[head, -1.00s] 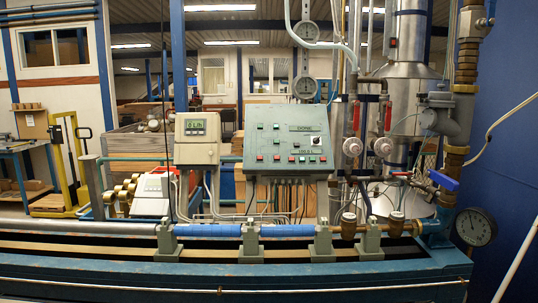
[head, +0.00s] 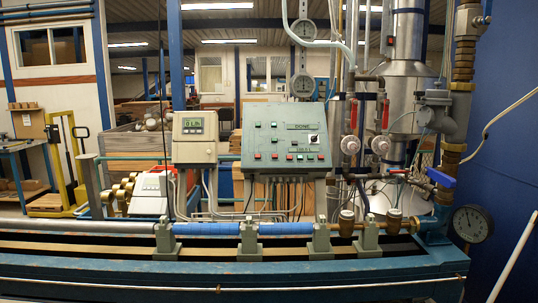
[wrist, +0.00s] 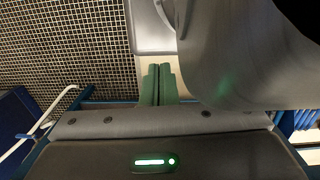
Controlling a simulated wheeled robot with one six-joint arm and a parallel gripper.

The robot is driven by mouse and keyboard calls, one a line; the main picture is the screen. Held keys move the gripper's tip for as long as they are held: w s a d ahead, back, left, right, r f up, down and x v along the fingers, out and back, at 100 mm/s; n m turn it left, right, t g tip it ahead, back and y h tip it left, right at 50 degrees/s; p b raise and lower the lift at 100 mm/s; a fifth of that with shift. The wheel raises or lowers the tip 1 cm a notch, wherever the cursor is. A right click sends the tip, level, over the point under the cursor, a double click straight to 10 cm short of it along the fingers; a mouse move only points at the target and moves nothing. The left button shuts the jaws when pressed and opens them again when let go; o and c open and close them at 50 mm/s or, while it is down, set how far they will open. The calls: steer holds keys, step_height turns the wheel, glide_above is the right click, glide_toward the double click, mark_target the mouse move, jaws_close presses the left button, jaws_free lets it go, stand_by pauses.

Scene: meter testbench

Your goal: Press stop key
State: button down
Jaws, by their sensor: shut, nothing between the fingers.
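The grey-green control panel (head: 262,113) stands in the middle of the head view. The key labels are too small to read, so I cannot tell which key is stop. My gripper (wrist: 161,85) shows only in the wrist view, its two green fingers shut together with nothing between them. The panel is not recognisable in the wrist view, and no contact with a key is visible.
A meter box reading 0 L/h (head: 194,138) stands left of the panel. Valves with red handles (head: 385,114) and a steel vessel (head: 407,60) stand to its right. A blue-wrapped pipe (head: 285,228) runs across below. The wrist view shows a mesh surface (wrist: 60,45) at left.

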steer(key=w+a+r+m+t+y+p, duration=0.2)
steer(key=w+a+r+y, duration=0.2)
steer(key=w+a+r, duration=0.45)
steer(key=w+a+r+m+t+y+p, duration=0.25)
steer(key=w+a+r+y, duration=0.2)
steer(key=w+a, duration=0.55)
steer(key=w+a+r+m+t+y+p, duration=0.1)
steer(key=w+a+r+m+t+y, duration=0.2)
steer(key=w+a+r, duration=0.3)
steer(key=w+a+r+m+t+y+p, duration=0.2)
steer(key=w+a+r, duration=0.4)
steer(key=w+r, duration=0.6)
step_height(320, 180, up, 3)
steer(key=shift+w+a+r+m+t+y, duration=0.2)
steer(key=shift+m+t+y, duration=0.25)
steer(key=shift+m+t, duration=0.3)
